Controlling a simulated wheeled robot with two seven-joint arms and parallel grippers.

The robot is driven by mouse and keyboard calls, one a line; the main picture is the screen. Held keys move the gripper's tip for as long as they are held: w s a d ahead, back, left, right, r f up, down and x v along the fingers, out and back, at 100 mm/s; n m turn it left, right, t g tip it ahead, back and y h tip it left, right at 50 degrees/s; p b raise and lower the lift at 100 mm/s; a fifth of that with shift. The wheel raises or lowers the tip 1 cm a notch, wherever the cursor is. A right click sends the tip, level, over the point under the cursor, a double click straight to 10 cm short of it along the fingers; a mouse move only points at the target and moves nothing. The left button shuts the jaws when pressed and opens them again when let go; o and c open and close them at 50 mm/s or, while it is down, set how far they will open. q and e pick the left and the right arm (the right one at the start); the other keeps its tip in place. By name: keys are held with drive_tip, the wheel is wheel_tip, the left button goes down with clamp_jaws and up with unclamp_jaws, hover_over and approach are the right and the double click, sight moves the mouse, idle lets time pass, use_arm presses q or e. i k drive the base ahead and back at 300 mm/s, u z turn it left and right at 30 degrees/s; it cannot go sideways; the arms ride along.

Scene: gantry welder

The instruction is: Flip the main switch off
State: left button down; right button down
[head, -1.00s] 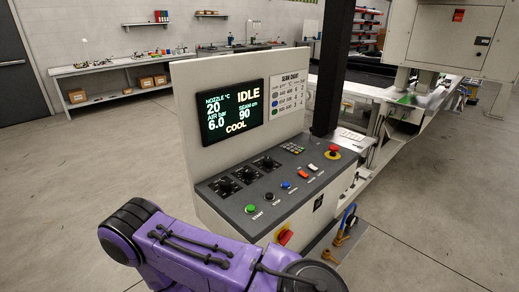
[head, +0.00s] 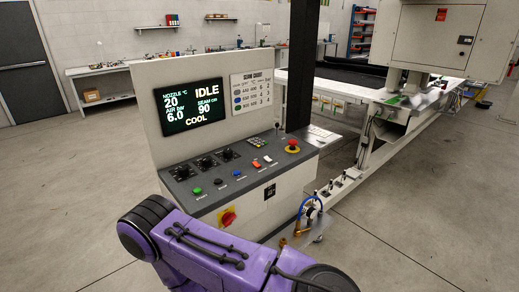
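A red rotary switch on a yellow plate (head: 228,217) sits on the front face of the white control console (head: 262,208). It looks like the main switch; its exact handle angle is too small to read. My purple arm (head: 205,255) crosses the bottom of the head view, just below and in front of the switch. Neither gripper is in view. The console screen (head: 192,105) reads IDLE, nozzle 20, air 6.0, seam 90 and COOL.
The console top carries a green button (head: 197,191), several knobs and a red emergency button (head: 292,146). A blue hose with brass fittings (head: 304,215) stands right of the console. A dark post (head: 300,65) rises behind it. Open floor (head: 80,190) lies to the left.

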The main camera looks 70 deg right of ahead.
sight(229, 217)
drive_tip(key=k, duration=0.2)
drive_tip(key=z, duration=1.05)
drive_tip(key=i, duration=0.5)
